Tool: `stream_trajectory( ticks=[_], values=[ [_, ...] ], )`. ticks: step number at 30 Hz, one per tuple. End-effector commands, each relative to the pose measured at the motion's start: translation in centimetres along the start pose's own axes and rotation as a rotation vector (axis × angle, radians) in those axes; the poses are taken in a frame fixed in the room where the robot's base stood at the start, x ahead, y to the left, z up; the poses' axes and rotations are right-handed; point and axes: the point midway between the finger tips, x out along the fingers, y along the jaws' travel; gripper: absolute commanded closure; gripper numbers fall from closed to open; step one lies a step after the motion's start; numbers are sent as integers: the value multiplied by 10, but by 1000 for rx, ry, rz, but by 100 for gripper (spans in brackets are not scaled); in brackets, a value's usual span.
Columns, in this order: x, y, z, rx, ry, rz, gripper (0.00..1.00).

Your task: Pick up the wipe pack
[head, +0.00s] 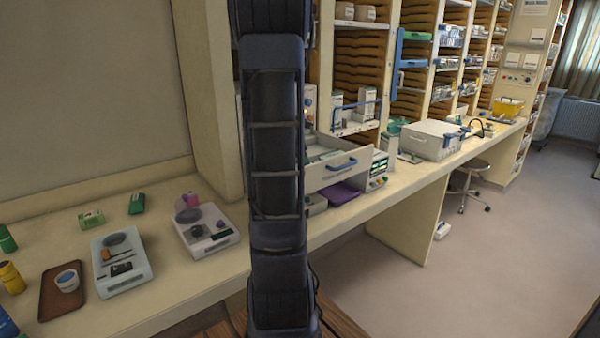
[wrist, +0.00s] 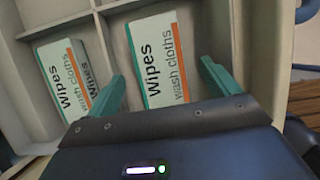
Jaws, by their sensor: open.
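Two wipe packs lie in a pale, divided drawer in the wrist view. One wipe pack (wrist: 158,62) has a teal, white and orange face lettered "Wipes wash cloths". The other wipe pack (wrist: 62,78) looks alike and lies in the compartment to its left. My gripper (wrist: 162,72) is open and empty, with one teal finger on each side of the right-hand pack. I cannot tell how far the fingertips are above the drawer floor. In the head view the open drawer (head: 340,174) shows beside my arm; my gripper is not visible there.
Drawer walls and a divider (wrist: 107,40) stand close to the fingers. In the head view a long counter (head: 190,290) carries two scale-like devices (head: 122,262) (head: 205,230) and a brown tray (head: 62,290). Shelving stands behind the drawer.

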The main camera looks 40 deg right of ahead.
Motion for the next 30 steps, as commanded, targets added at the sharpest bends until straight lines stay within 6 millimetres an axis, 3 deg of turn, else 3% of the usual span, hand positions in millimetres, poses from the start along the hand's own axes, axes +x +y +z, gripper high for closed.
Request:
stream_trajectory(
  ticks=[4,12,13,21,30],
  values=[
    [14,0,0,1,1,0,13],
    [17,0,0,0,0,1,13],
    [17,0,0,0,0,1,15],
    [17,0,0,0,0,1,64],
    [14,0,2,1,-1,2,64]
  ],
)
